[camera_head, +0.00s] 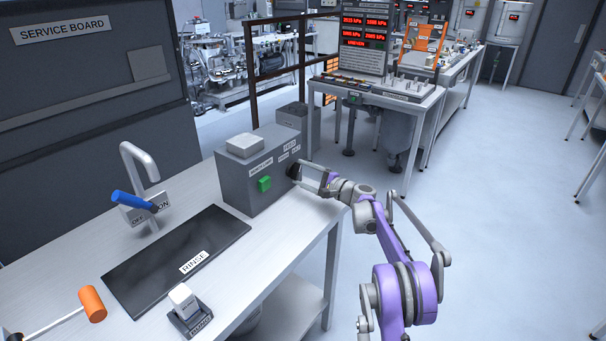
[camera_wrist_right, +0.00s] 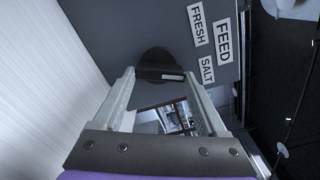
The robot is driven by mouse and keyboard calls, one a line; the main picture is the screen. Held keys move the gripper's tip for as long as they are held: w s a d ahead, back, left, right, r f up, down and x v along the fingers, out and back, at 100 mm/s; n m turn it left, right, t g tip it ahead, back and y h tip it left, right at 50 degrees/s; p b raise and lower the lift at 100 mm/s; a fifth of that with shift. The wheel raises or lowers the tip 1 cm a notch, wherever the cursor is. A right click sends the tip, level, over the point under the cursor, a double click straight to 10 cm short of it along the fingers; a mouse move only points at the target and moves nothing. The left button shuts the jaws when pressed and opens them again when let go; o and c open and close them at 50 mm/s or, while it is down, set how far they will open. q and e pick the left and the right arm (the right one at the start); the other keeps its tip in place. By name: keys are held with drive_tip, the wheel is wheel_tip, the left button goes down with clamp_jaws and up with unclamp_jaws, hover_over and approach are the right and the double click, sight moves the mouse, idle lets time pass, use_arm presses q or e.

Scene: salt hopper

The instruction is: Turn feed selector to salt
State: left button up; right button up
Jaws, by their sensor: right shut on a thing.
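The feed selector is a round black knob with a bar handle (camera_wrist_right: 155,60) on the front of a grey box (camera_head: 236,182). In the head view it is the dark knob (camera_head: 292,171) at the box's right end, partly hidden by my gripper. My right gripper (camera_head: 305,176) is shut on the handle; in the right wrist view its fingertips (camera_wrist_right: 160,76) flank the bar. The bar lies nearly level in that view, with a pale mark on its right half, on the side of the SALT label (camera_wrist_right: 206,69). The FRESH label (camera_wrist_right: 198,24) is above it. My left gripper is out of view.
A green button (camera_head: 264,184) is on the box's front, left of the selector. A blue-handled tap (camera_head: 134,201), a dark RINSE panel (camera_head: 170,262), a white block in a holder (camera_head: 184,300) and an orange mallet (camera_head: 92,304) are on the bench. Open floor lies right.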

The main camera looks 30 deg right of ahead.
drive_tip(key=shift+m, duration=1)
drive_tip(key=o, duration=1.3)
drive_tip(key=v, duration=1.1)
drive_tip(key=shift+f, duration=0.1)
drive_tip(key=shift+w+a, duration=0.1)
